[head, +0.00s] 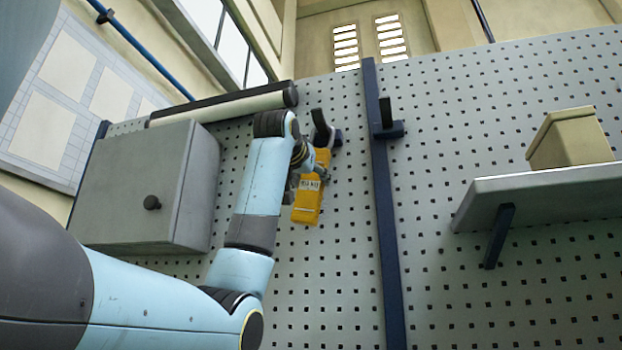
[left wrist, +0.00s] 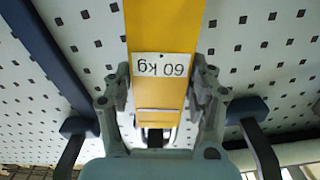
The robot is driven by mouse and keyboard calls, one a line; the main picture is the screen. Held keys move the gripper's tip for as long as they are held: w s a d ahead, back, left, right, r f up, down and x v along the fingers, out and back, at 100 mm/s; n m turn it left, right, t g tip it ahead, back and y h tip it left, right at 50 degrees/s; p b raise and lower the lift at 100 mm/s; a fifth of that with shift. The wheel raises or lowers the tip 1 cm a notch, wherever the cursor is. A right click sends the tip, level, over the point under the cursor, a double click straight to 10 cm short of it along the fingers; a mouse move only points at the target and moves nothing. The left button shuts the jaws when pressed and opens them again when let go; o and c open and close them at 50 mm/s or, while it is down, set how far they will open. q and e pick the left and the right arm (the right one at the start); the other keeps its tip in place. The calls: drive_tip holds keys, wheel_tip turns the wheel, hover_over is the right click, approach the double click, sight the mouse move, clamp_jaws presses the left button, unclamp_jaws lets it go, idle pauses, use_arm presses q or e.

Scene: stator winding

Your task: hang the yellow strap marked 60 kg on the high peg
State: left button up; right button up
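The yellow strap (head: 307,207) is upright in front of the pegboard; its white label reads "60 kg" upside down in the left wrist view (left wrist: 162,66). My left gripper (head: 310,174) has its fingers on both sides of the strap, and they appear to press on its edges in the left wrist view (left wrist: 160,92). A black peg (head: 320,122) on a blue mount is just above the strap's top. Another black peg (head: 386,112) is on the blue upright to the right. I cannot tell whether the strap's top touches a peg. My right gripper is out of view.
A grey cabinet (head: 140,190) with a knob is left of my arm. A pale roll (head: 225,106) lies along the board's top left. A shelf (head: 540,197) with a tan box (head: 570,138) juts out at the right. Bare pegboard (head: 335,270) lies below the strap.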

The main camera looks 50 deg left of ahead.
use_arm(q)
drive_tip(key=o, duration=0.5)
drive_tip(key=shift+s, duration=0.1)
drive_tip(key=v, duration=1.2)
